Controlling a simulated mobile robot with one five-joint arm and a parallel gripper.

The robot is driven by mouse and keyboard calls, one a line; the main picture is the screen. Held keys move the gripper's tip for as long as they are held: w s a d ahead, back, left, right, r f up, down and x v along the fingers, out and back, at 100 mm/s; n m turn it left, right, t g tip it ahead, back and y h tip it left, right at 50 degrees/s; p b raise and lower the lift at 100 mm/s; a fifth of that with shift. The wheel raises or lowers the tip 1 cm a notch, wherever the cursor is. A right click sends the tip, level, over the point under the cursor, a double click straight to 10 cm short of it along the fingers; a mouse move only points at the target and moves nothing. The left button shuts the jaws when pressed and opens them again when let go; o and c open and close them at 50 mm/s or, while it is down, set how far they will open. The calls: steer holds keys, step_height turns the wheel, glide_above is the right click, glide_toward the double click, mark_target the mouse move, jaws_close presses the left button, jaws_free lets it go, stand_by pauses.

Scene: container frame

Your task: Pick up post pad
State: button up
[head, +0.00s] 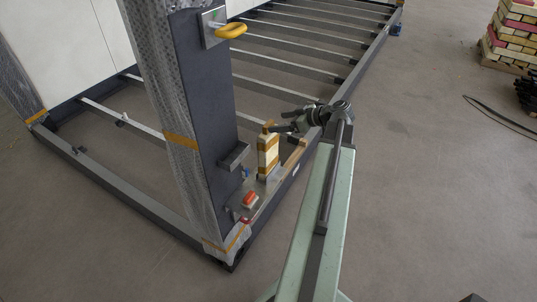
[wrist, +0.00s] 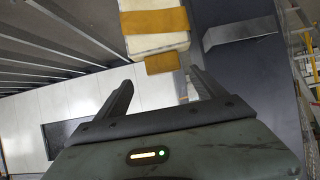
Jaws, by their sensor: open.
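The post pad looks to be the cream block with orange-yellow bands (head: 268,155), standing upright on the frame's lower rail beside the dark post. In the wrist view the pad (wrist: 154,42) is at the top centre, with a small orange tab at its end. My gripper (head: 280,128) is at the pad's upper end, reaching in from the right. In the wrist view my gripper (wrist: 162,84) has its two fingers spread, with the pad's end ahead of the gap. Nothing is held. Whether a finger touches the pad I cannot tell.
The dark post (head: 205,90) wrapped in bubble film stands left of the pad, with a bracket (head: 234,156) jutting out. A red-orange item (head: 249,199) lies on the rail below. Cross bars (head: 290,65) run behind.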

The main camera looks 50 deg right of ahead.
mark_target(272, 124)
steer(key=shift+w+a+f, duration=0.1)
steer(key=shift+f, duration=0.1)
steer(key=b+x, duration=0.1)
steer(key=x, duration=0.1)
steer(key=b+x, duration=0.2)
steer(key=shift+a+f, duration=0.2)
steer(key=shift+f, duration=0.1)
steer(key=shift+w, duration=0.1)
steer(key=shift+r, duration=0.1)
steer(key=shift+c, duration=0.3)
jaws_close()
steer(key=shift+r, duration=0.15)
